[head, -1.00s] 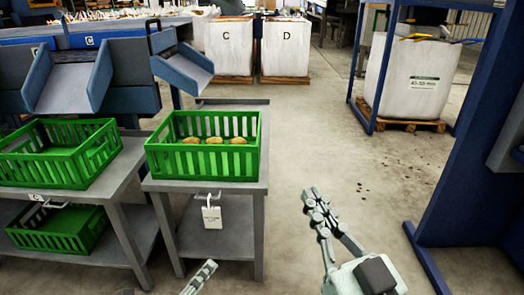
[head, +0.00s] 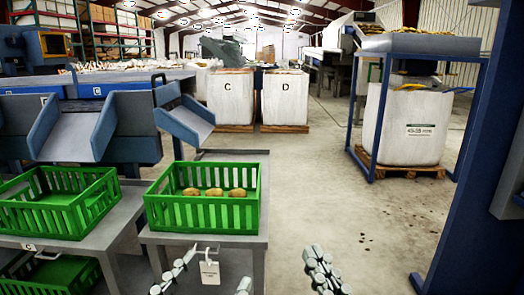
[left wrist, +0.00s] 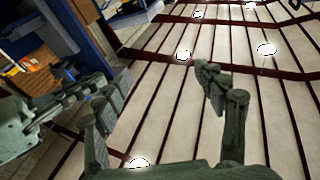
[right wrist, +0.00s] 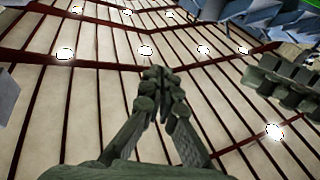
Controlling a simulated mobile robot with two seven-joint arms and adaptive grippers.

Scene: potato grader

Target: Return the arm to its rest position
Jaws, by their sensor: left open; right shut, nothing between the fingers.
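My left gripper (head: 208,280) shows at the bottom of the head view, its fingers spread apart with nothing between them. It also shows open in the left wrist view (left wrist: 163,100), pointing up at the ceiling. My right gripper (head: 322,270) is at the bottom of the head view, to the right of the left one. In the right wrist view its fingers (right wrist: 162,95) are closed together and empty, also against the ceiling. Both arms behind the grippers are mostly out of the head view.
A green crate (head: 203,214) with several potatoes (head: 215,192) stands on a grey table (head: 262,170), a white tag (head: 210,273) hanging in front. Another green crate (head: 60,214) is at left. A blue frame (head: 478,110) rises at right. The floor between (head: 330,190) is clear.

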